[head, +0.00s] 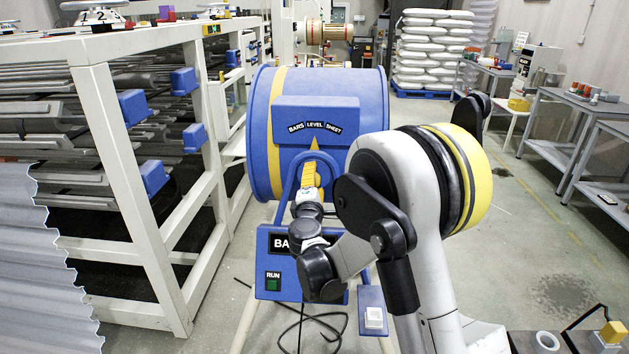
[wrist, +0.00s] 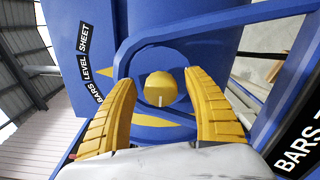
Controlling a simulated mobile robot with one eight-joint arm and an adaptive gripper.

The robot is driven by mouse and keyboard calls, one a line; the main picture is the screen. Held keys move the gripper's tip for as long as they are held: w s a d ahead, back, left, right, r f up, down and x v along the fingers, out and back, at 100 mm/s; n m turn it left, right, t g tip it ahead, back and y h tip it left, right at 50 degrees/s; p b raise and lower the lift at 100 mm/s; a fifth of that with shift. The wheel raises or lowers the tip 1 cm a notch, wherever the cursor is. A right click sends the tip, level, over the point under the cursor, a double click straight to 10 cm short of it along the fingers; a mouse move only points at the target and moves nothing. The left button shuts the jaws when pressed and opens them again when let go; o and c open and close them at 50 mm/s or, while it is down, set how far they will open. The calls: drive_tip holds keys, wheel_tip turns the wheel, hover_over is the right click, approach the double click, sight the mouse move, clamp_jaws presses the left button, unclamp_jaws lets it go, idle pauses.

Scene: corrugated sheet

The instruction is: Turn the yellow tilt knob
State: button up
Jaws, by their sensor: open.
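The yellow tilt knob (wrist: 160,88) is round, with a white mark, and sits on the blue drum's face in the wrist view. My gripper (wrist: 160,79) is open, with one yellow finger on each side of the knob. A gap shows between the knob and each finger, so neither visibly touches it. In the head view my gripper (head: 310,172) is in front of the blue drum (head: 260,120) and hides the knob. Above it is a label plate (head: 315,122) reading BARS, LEVEL, SHEET. A yellow pointer (head: 314,146) shows just below LEVEL.
A blue frame bar (wrist: 190,28) arches around the knob area. A white rack (head: 125,160) stands left. Work tables (head: 560,125) are at right, with open floor between.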

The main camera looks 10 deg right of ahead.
drive_tip(key=v, duration=1.2)
drive_tip(key=s+d+r+m+g, duration=0.2)
drive_tip(key=s+d+m+g, duration=0.4)
drive_tip(key=s+d+m, duration=0.35)
drive_tip(key=s+a+f+m+g+y, duration=0.1)
drive_tip(key=s+a+m+g+y, duration=0.1)
drive_tip(key=s, duration=0.8)
drive_tip(key=s+a+f+m+g+y, duration=0.2)
drive_tip(key=s+a+m+y, duration=0.1)
drive_tip(key=s, duration=0.8)
drive_tip(key=a+m, duration=0.1)
drive_tip(key=m, duration=0.1)
drive_tip(key=shift+f+m+y, duration=0.2)
drive_tip(key=shift+m+y, duration=0.1)
drive_tip(key=shift+m, duration=0.05)
